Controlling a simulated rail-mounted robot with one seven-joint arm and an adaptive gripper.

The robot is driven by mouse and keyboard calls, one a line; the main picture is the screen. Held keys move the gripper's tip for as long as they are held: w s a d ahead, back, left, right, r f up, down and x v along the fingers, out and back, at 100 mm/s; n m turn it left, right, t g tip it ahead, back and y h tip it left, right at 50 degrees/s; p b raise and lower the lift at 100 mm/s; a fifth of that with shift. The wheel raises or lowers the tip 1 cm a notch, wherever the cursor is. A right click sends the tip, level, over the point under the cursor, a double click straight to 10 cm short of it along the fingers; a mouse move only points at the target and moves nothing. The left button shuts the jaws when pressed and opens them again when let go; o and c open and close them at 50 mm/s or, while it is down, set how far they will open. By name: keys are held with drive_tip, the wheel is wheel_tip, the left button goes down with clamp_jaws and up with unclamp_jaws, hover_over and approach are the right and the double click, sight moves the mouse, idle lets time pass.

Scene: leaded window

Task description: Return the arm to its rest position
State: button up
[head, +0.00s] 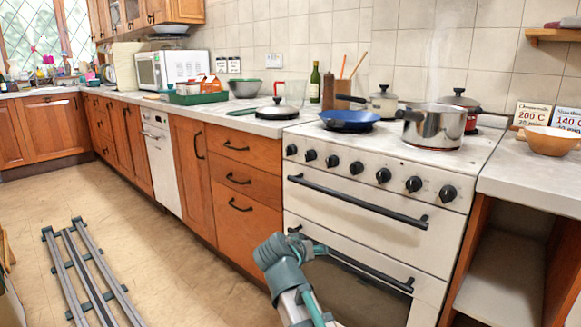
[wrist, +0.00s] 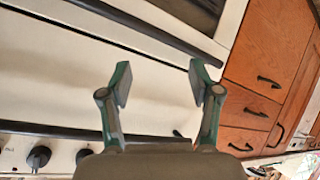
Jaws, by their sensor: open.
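My gripper (wrist: 160,83) shows in the wrist view with its two teal-edged fingers spread apart and nothing between them. Beyond it is the white front of the stove (wrist: 60,75), with dark handle bars crossing it. In the head view, part of my arm (head: 290,280) rises from the bottom edge in front of the lower oven door. The fingers cannot be made out clearly there.
The stove (head: 375,215) carries a blue pan (head: 348,120), a steel pot (head: 433,128) and other cookware. Wooden drawers (head: 240,180) stand left of it. Grey rails (head: 85,275) lie on the floor at left. The floor (head: 180,260) between is clear.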

drive_tip(key=s+d+f+n+g+y+p, duration=0.1)
drive_tip(key=s+f+g+p, duration=0.2)
drive_tip(key=f, duration=0.4)
drive_tip(key=s+d+f+n+g+y+p, duration=0.1)
drive_tip(key=s+f+n+g+p, duration=0.15)
drive_tip(key=f+p, duration=0.35)
drive_tip(key=s+d+f+g+y+p, duration=0.1)
drive_tip(key=s+d+f+g+p, duration=0.3)
drive_tip(key=s+f+p, duration=0.55)
drive_tip(key=s+d+r+m+g+y+p, duration=0.1)
drive_tip(key=s+d+g+p, duration=0.1)
drive_tip(key=s+p, duration=0.7)
drive_tip(key=s+d+r+m+g+y+p, duration=0.1)
drive_tip(key=s+d+g+p, duration=0.2)
drive_tip(key=s+p, duration=0.7)
drive_tip(key=s+g, duration=0.2)
drive_tip(key=s, duration=1.2)
drive_tip(key=shift+s+r+y, duration=0.3)
drive_tip(key=shift+y, duration=0.1)
